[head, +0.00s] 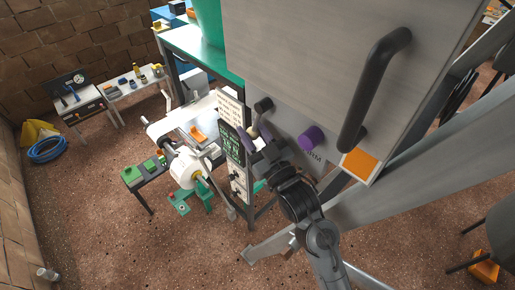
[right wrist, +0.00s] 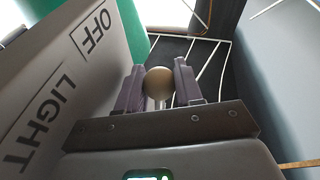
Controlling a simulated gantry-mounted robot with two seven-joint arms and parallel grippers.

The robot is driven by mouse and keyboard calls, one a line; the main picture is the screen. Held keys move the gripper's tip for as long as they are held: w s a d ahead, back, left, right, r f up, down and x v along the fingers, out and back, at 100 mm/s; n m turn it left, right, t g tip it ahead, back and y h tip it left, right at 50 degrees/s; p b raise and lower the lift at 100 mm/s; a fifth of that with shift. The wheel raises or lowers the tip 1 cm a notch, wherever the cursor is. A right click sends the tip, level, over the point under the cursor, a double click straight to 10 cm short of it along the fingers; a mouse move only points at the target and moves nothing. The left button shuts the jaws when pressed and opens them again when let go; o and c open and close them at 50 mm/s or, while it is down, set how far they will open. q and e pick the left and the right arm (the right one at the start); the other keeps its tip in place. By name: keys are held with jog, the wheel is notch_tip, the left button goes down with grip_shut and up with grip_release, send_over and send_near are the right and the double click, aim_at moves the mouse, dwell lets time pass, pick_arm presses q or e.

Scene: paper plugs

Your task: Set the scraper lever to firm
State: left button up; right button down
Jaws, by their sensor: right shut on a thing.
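The scraper lever shows in the right wrist view as a dull brass-coloured ball knob (right wrist: 159,83) on a thin pale stem. My right gripper (right wrist: 158,88) is shut on it, with one dark finger on each side of the ball. In the head view, my right gripper (head: 258,138) reaches up from below to the grey panel (head: 290,122), and most of the lever is hidden by its fingers. In the right wrist view, the panel (right wrist: 60,85) bears the words OFF and LIGHT. In the head view, letters ending in RM show lower right on it. My left gripper is not in view.
A thick black handle (head: 372,85) stands out from the large grey housing (head: 300,45). A dark sign board (head: 231,145) is close on the left.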

jog(key=shift+w+a+r+m+t+y+b, duration=0.15)
jog(key=shift+w+a+r+m+t+b, duration=0.15)
jog(key=shift+t+b, duration=0.6)
jog(key=shift+w+a+r+m+t+y+b, duration=0.2)
jog(key=shift+w+a+t+b, duration=0.2)
jog(key=shift+b, duration=1)
jog(key=shift+w+a+r+m+t+y+b, duration=0.2)
jog(key=shift+w+t+b, duration=0.3)
jog(key=shift+b, duration=0.65)
jog(key=shift+s, duration=0.1)
jog(key=c, duration=0.8)
grip_release()
jog(key=shift+o, duration=0.2)
jog(key=shift+d+r, duration=0.1)
jog(key=shift+r, duration=0.05)
